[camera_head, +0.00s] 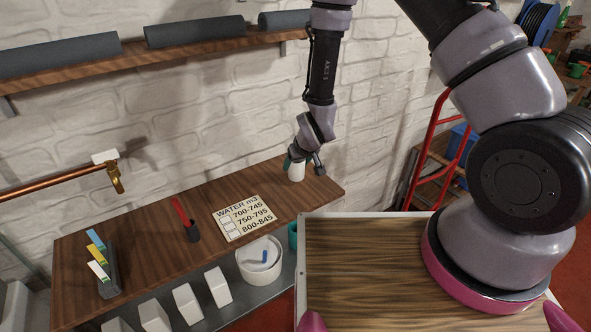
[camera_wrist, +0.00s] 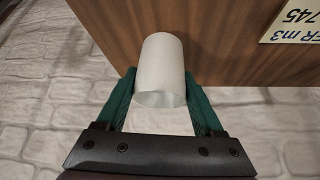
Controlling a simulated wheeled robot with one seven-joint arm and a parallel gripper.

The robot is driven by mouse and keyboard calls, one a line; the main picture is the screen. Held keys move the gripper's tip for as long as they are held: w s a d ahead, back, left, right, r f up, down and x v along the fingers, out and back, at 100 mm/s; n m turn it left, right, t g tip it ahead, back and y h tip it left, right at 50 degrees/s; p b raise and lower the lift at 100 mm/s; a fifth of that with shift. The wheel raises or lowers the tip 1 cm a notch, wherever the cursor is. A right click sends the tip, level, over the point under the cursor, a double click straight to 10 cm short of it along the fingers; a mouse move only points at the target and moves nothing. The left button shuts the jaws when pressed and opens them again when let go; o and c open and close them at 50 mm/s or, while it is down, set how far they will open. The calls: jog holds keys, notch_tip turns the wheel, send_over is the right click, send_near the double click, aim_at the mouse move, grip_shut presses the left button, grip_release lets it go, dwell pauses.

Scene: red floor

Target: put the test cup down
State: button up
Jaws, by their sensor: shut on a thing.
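The test cup (camera_wrist: 162,72) is white and plain, and sits between the two green fingers of my gripper (camera_wrist: 162,105) in the wrist view. My gripper is shut on it from both sides. In the head view the cup (camera_head: 296,172) is at the right end of the wooden counter (camera_head: 150,262), close to the brick wall, with my gripper (camera_head: 303,163) around its upper part. The cup looks upright there. Whether its base touches the counter I cannot tell.
A WATER m3 sign (camera_head: 243,217) lies left of the cup. Below are a white round container (camera_head: 259,262) and several white blocks (camera_head: 186,303). Bare counter lies between sign and cup.

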jog(key=shift+f, duration=1.05)
jog(key=o, duration=1.5)
jog(key=shift+f, duration=0.1)
jog(key=shift+o, duration=0.2)
